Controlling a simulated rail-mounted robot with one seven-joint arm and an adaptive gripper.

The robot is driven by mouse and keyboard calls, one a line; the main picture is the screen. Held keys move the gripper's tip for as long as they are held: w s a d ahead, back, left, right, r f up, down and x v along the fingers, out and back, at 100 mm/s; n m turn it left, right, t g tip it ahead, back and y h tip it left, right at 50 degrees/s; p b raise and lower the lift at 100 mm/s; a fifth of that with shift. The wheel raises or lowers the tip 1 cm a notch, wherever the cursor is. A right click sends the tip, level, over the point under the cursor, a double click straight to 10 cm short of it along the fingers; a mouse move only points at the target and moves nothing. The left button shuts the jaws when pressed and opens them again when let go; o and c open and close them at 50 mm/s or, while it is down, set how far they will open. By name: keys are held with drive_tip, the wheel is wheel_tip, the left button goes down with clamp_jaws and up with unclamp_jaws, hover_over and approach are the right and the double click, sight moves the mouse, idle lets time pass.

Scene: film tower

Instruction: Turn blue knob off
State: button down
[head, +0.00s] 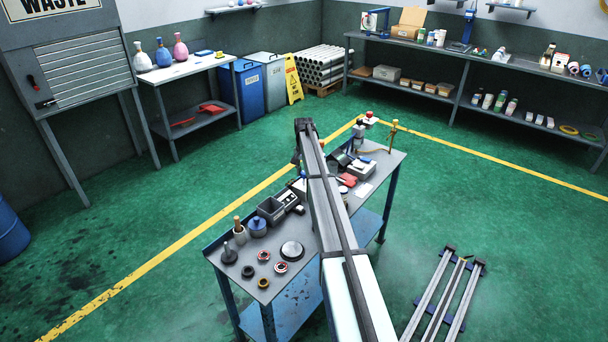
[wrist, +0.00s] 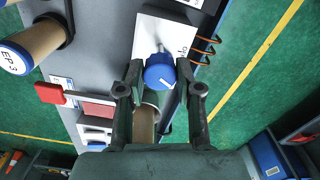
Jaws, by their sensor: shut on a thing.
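The blue knob (wrist: 160,74) shows in the wrist view, in front of a white plate (wrist: 152,28) with partly readable dark lettering at its right. A thin metal stem shows just above the knob. My gripper (wrist: 158,68) has one finger on each side of the knob and is shut on it. The undersides of the fingers and the exact contact points are hidden. In the head view my arm reaches over the workbench (head: 231,270) and hides the knob and the fingertips.
In the wrist view a red-tipped lever (wrist: 50,93) and a brown cylinder labelled EP3 (wrist: 38,42) stand left of my gripper. In the head view a grey box (head: 271,209) and several small parts crowd the bench.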

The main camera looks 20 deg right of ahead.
drive_tip(key=n+b, duration=0.2)
drive_tip(key=n, duration=0.3)
drive_tip(key=shift+n+b, duration=0.3)
idle(0.4)
drive_tip(key=c, duration=0.8)
unclamp_jaws()
drive_tip(key=shift+o, duration=0.2)
drive_tip(key=shift+r, duration=0.1)
wheel_tip(320, 180, up, 12)
